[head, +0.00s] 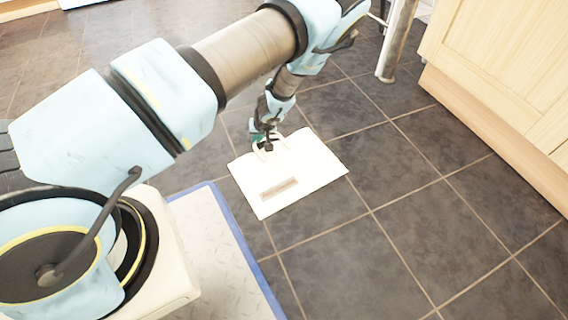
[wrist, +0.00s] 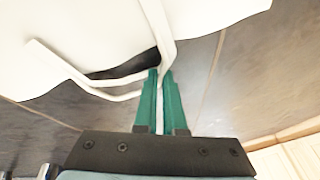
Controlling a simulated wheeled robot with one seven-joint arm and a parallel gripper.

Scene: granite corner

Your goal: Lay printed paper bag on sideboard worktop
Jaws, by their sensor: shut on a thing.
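The printed paper bag (head: 305,165) is white, with a brown printed strip near its lower edge in the head view. It hangs from my gripper (head: 266,142) above the tiled floor; the head view does not show clearly how high. In the wrist view the bag (wrist: 75,30) fills the upper left, with its pale handles and a dark opening. My gripper (wrist: 160,80) has green fingers closed on one handle strap; the other handle loops free to the left. The sideboard worktop is not clearly in view.
A light wooden cabinet front (head: 505,75) stands at the right. A metal leg (head: 397,40) stands at the top, left of the cabinet. Dark floor tiles (head: 410,235) lie clear in the middle and lower right.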

